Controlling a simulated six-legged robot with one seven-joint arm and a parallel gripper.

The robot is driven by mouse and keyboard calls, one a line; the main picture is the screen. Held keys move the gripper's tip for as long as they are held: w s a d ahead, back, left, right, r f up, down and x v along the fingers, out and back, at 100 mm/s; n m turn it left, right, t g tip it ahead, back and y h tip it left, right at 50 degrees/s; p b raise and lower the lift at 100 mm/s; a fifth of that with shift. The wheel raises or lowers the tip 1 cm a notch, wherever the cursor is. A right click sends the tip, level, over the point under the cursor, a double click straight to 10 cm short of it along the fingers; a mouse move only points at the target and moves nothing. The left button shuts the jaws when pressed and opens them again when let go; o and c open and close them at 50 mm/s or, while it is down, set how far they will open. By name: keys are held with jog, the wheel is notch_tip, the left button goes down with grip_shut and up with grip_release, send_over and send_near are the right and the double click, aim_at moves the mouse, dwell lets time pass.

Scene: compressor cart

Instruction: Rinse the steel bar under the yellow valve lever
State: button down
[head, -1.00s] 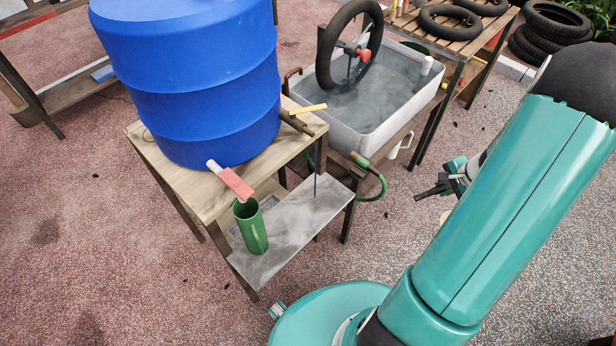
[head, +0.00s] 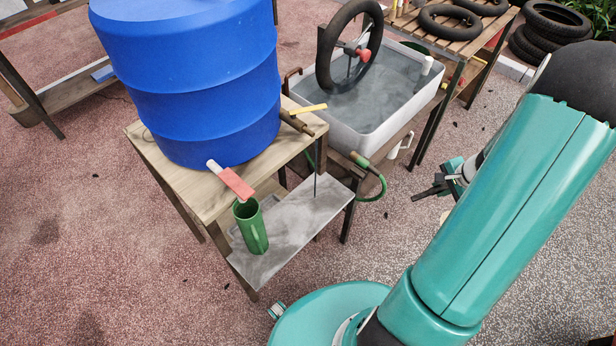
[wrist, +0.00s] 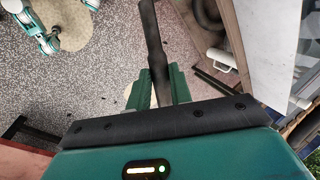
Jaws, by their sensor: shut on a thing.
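My gripper (head: 455,179) is shut on the dark steel bar (head: 428,193), in the air right of the tub. In the wrist view the bar (wrist: 154,45) stands between the two green fingers (wrist: 160,84) and extends away from them. The yellow valve lever (head: 309,109) sits on a brass-brown tap at the right side of the blue barrel (head: 190,75). The bar is well apart from this lever, to its right and lower in the head view. No running water shows at the tap.
A red lever (head: 238,185) on a white tap is above a green jug (head: 252,228) on the grey lower shelf (head: 290,235). A grey water tub (head: 385,140) holding a black tube stands between barrel and gripper. A green hose (head: 376,181) hangs below its rim.

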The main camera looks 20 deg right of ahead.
jog(key=shift+d, duration=0.5)
jog(key=shift+a, duration=0.2)
jog(key=shift+a, duration=0.4)
jog(key=shift+d, duration=0.1)
jog(key=shift+d, duration=0.5)
jog(key=shift+a, duration=0.1)
jog(key=shift+a, duration=0.5)
jog(key=shift+s, duration=0.1)
